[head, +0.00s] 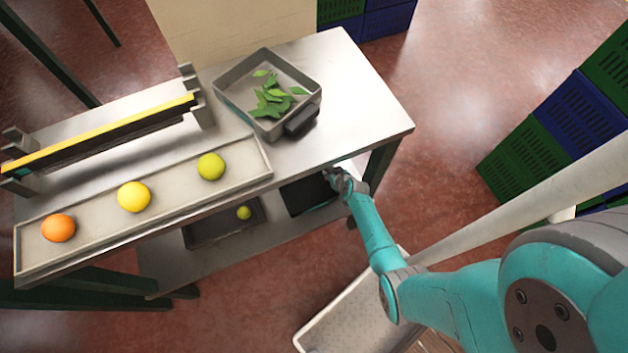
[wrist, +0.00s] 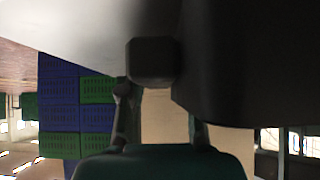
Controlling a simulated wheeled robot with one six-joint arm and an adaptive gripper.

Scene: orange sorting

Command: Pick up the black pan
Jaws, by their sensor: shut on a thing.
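The black pan (head: 303,197) is at the lower shelf level, partly hidden under the table top's front edge. My gripper (head: 338,179) is at its right end and is shut on it. In the wrist view, the pan's dark body (wrist: 245,60) fills the upper right, and a blunt black handle end (wrist: 152,62) shows above my gripper's fingers (wrist: 160,100). The exact contact is dark and partly hidden. I cannot tell whether the pan is resting on the shelf or lifted.
On the metal table (head: 352,75) stand a grey pan with green leaves (head: 232,98) and a long tray (head: 100,232) with an orange, a yellow and a green fruit. A dark tray (head: 205,232) with a small fruit is on the lower shelf (head: 160,268). Crates (head: 520,150) stand right.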

